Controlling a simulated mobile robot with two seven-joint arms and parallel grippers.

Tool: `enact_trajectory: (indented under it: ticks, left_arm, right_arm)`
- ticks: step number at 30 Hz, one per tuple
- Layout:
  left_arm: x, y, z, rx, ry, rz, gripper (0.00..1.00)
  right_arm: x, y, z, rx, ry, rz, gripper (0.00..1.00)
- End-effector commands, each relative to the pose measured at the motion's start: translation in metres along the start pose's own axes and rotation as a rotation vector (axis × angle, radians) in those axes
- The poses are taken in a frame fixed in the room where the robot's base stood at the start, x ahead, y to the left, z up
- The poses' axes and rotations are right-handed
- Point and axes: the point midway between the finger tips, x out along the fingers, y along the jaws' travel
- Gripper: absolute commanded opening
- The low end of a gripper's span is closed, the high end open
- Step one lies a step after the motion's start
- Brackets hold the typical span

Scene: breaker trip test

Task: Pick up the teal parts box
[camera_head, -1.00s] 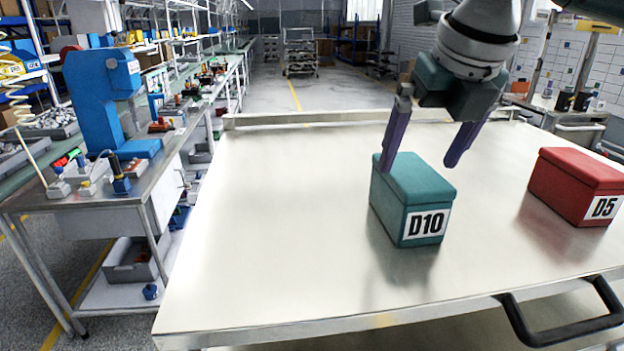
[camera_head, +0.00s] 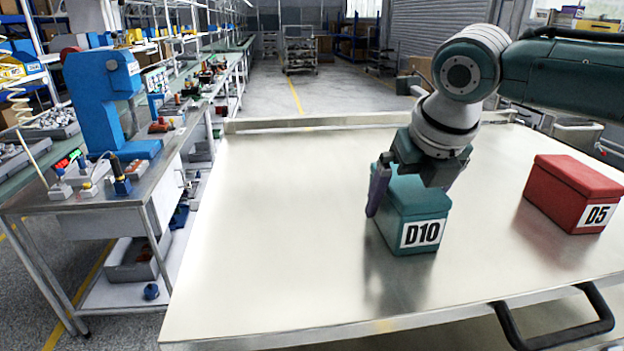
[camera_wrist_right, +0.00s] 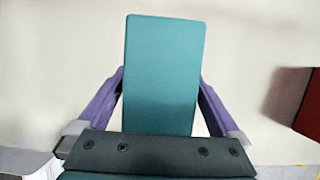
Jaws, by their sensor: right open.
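The teal parts box (camera_head: 408,215), labelled D10, stands upright on the metal cart top. My right gripper (camera_head: 408,205) is over it with its fingers down on either side. In the right wrist view the box's teal lid (camera_wrist_right: 163,75) lies between the two purple fingers of the gripper (camera_wrist_right: 162,85). The fingers are open, and a narrow gap seems to show beside the lid. In the head view the far finger is mostly hidden behind the box and the gripper body. My left gripper is not in view.
A red box (camera_head: 572,192) labelled D5 stands on the cart to the right, apart from the teal box; its edge shows in the wrist view (camera_wrist_right: 298,100). The cart top (camera_head: 270,230) is clear on the left. A black handle (camera_head: 560,325) is at the front edge.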

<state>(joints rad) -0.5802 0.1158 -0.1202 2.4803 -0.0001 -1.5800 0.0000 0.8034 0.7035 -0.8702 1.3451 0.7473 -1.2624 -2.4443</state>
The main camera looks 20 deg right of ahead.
Motion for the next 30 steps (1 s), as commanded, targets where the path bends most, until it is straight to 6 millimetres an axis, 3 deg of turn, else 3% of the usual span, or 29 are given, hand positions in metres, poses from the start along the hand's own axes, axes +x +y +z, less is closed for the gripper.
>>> enact_trajectory:
  ticks: [18,30]
  left_arm:
    - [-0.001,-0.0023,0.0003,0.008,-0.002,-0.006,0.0]
    - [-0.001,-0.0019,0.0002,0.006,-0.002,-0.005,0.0]
  right_arm:
    - [0.0042,-0.0001,-0.0018,0.0,0.0,0.0,1.0]
    - [0.0041,-0.0001,-0.0017,0.0,0.0,0.0,0.55]
